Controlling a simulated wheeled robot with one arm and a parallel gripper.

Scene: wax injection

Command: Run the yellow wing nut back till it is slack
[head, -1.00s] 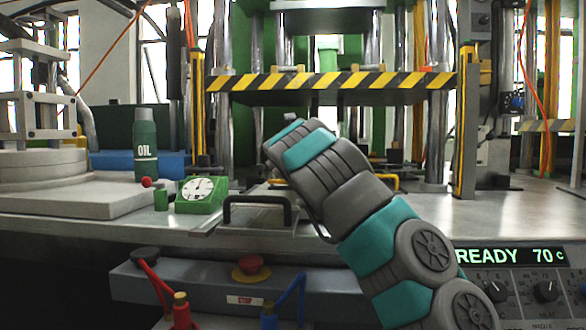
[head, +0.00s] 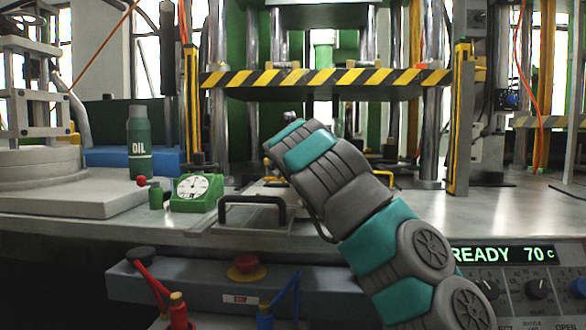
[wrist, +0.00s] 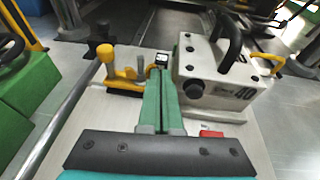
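In the head view my arm hides the fingertips.
A white block with a black handle (wrist: 215,70) stands close right of my fingers. A small red part (wrist: 211,134) lies nearby. In the head view, a green dial gauge (head: 196,190), an oil bottle (head: 139,145) and a striped press bar (head: 325,78) stand around the bench.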

